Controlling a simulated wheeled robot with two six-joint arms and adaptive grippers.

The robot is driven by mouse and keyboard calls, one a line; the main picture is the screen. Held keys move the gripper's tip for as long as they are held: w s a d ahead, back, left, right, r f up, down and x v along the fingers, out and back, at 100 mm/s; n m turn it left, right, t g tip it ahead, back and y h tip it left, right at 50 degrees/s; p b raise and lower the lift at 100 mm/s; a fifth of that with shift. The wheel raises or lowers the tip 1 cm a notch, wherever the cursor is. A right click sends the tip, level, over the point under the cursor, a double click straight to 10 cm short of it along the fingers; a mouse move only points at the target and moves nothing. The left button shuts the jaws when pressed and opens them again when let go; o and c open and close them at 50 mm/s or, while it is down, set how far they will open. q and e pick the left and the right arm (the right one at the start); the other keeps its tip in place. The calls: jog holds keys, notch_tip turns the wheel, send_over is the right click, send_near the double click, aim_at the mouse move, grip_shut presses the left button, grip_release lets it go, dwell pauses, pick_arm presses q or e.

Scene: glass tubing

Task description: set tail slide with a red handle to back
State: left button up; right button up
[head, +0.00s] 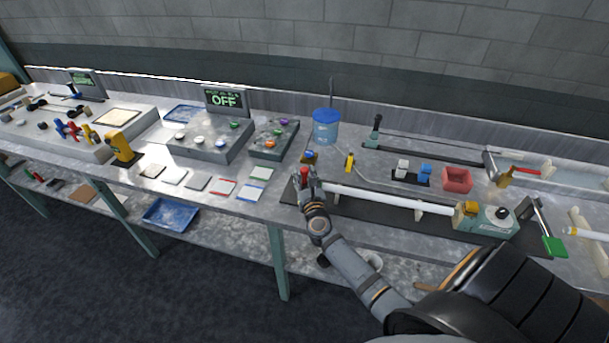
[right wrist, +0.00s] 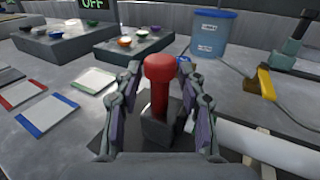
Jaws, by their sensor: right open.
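The tail slide's red handle (right wrist: 160,82) stands upright on a dark grey block (right wrist: 161,130) in the right wrist view. In the head view the red handle (head: 304,174) shows at the left end of the long white tube (head: 385,197). My right gripper (right wrist: 159,88) is open, with one finger on each side of the handle and a visible gap to it. In the head view my right gripper (head: 307,182) partly covers the handle and its block. My left gripper is not in view.
A blue bucket (head: 326,126) stands behind the handle. A yellow object (head: 349,162) lies on the bench to its right. Coloured-edged cards (head: 222,187) lie to the left. A teal machine (head: 487,220) sits at the tube's right end. A red bin (head: 457,179) stands further back.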

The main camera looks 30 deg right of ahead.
grip_shut()
jog(key=shift+w, duration=0.1)
jog(key=shift+w+a+r+b, duration=0.2)
jog(key=shift+w+a+b, duration=0.1)
jog(key=shift+w+a, duration=0.95)
grip_release()
jog(key=shift+d, duration=0.25)
jog(key=shift+s+a, duration=0.1)
